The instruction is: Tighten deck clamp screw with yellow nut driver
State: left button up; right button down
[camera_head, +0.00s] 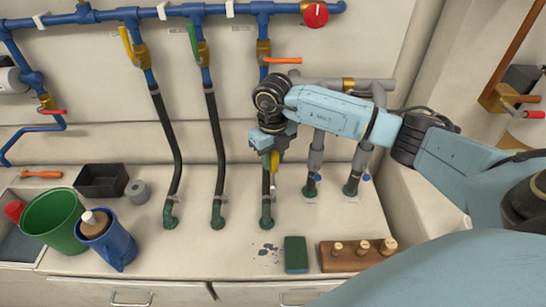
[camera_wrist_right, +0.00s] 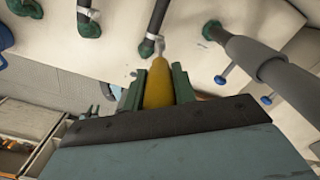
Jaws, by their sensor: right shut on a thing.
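My right gripper (camera_head: 270,153) is shut on the yellow nut driver (camera_head: 275,161), above the deck near the third black hose (camera_head: 266,186). In the right wrist view the driver's yellow handle (camera_wrist_right: 159,88) sits between the green fingers, and its thin shaft points away toward the hose (camera_wrist_right: 158,20). A pale clamp (camera_wrist_right: 147,48) is around the hose close to the shaft's end. I cannot tell whether the driver tip touches the clamp screw. The clamp is mostly hidden by the driver in the head view. My left gripper is not in view.
Two other black hoses (camera_head: 215,160) rise to the left, and grey pipes (camera_head: 316,160) stand close on the right. A green-blue sponge (camera_head: 296,254) and a wooden block with pegs (camera_head: 340,262) lie in front. A blue jug (camera_head: 115,247) and green bucket (camera_head: 50,222) stand at left.

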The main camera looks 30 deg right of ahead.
jog(key=shift+f+b, duration=0.8)
jog(key=shift+f, duration=0.25)
dwell(0.4)
jog(key=shift+r+m+p, duration=0.1)
jog(key=shift+m+p, duration=0.5)
jog(key=shift+m, duration=0.4)
jog(key=shift+m+p, duration=1.1)
jog(key=shift+m, duration=1.3)
jog(key=shift+m+p, duration=1)
jog(key=shift+m, duration=0.8)
jog(key=shift+m+p, duration=0.95)
jog(key=shift+m, duration=0.75)
